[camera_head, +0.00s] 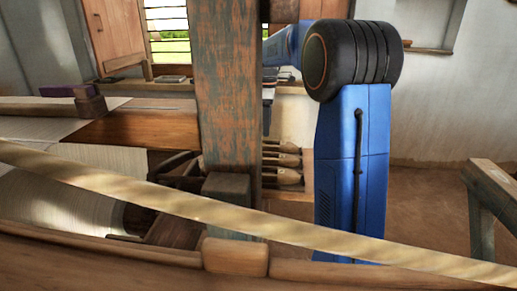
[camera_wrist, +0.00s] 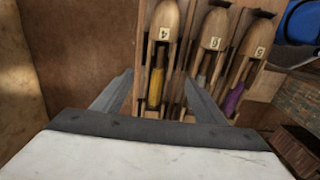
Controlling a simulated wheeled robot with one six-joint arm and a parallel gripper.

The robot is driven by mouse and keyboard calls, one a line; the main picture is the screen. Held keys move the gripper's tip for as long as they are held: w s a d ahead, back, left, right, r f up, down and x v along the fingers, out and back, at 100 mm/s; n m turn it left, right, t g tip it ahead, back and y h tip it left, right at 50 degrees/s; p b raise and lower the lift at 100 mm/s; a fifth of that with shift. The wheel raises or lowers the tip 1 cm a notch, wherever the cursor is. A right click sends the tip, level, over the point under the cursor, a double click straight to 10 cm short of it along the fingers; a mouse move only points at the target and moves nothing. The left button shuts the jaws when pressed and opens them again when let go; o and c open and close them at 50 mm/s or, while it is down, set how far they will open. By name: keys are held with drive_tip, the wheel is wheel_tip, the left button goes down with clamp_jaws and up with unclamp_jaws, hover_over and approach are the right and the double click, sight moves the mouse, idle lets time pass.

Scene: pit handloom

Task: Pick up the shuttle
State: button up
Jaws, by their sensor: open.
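Three wooden shuttles lie side by side in a wooden rack (camera_wrist: 140,60). In the wrist view the left shuttle (camera_wrist: 166,22) has a small number tag and a yellow bobbin, the middle shuttle (camera_wrist: 212,30) a greyish bobbin, the right shuttle (camera_wrist: 256,40) a purple bobbin. My gripper (camera_wrist: 158,80) is open and empty, its fingers on either side of the left shuttle's yellow bobbin in the picture; I see no contact. In the head view the shuttles (camera_head: 284,161) show behind the upright post, partly hidden; my gripper is not clearly visible there.
A thick worn wooden post (camera_head: 230,90) stands in front of the rack. A pale slanting band (camera_head: 250,226) and a wooden beam (camera_head: 120,250) cross the foreground. A trestle (camera_head: 490,205) stands at right. A brown board (camera_wrist: 85,50) rises left of the rack.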

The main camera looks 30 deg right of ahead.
drive_tip(key=shift+d+f, duration=0.15)
drive_tip(key=shift+f, duration=1.65)
drive_tip(key=shift+d+f, duration=0.1)
drive_tip(key=shift+f, duration=1.65)
drive_tip(key=shift+c, duration=0.6)
drive_tip(key=c, duration=1.2)
wheel_tip(320, 180, up, 10)
